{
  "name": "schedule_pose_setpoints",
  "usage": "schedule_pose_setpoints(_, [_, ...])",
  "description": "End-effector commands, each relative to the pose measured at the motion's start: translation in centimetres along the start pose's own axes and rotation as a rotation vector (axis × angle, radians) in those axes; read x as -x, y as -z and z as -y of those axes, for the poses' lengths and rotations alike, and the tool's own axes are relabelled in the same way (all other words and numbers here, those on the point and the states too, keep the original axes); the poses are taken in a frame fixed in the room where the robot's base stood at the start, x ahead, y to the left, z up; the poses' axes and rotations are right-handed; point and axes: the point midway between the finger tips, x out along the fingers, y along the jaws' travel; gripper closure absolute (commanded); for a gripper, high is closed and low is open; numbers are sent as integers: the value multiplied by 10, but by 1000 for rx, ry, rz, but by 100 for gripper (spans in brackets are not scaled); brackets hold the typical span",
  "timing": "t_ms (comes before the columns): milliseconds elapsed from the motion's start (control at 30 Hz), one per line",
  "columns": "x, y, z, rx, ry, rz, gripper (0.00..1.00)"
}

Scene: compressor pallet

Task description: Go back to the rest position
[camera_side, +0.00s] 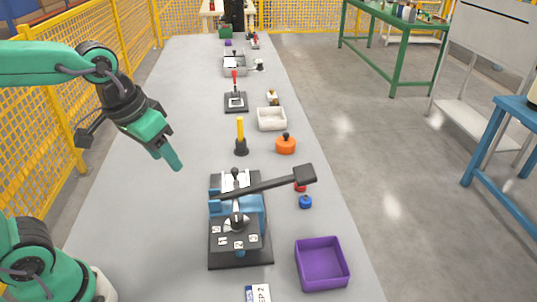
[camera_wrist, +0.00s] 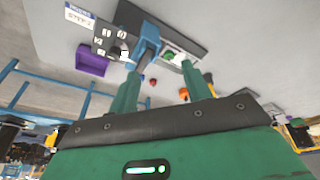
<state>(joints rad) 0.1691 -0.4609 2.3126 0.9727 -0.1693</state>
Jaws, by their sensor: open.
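My green gripper (camera_side: 174,160) hangs in the air at the left of the long grey table, up and left of the blue-and-black press fixture (camera_side: 262,225). In the wrist view its two fingers (camera_wrist: 160,68) stand apart with nothing between them. The fixture, on its black base, shows beyond the fingers in the wrist view (camera_wrist: 150,40). A long black lever (camera_side: 262,187) reaches from the fixture to the right. My gripper is apart from the fixture and the lever.
A purple bin (camera_side: 321,263) stands at the front right. A blue knob (camera_side: 305,202), an orange knob (camera_side: 285,144), a yellow-handled tool (camera_side: 240,138) and a white tray (camera_side: 271,119) stand on the table. Yellow fencing (camera_side: 60,125) runs along the left. The table's left side is clear.

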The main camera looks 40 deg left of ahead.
Motion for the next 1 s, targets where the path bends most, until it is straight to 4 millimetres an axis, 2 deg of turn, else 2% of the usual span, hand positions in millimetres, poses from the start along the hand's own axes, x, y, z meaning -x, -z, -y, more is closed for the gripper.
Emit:
schedule_pose_setpoints(200, [12,-23,28,-1,23,-104,51])
schedule_pose_setpoints(400, [15,-38,42,-9,44,-163,51])
schedule_pose_setpoints(1000, [15,-42,46,-13,52,-179,51])
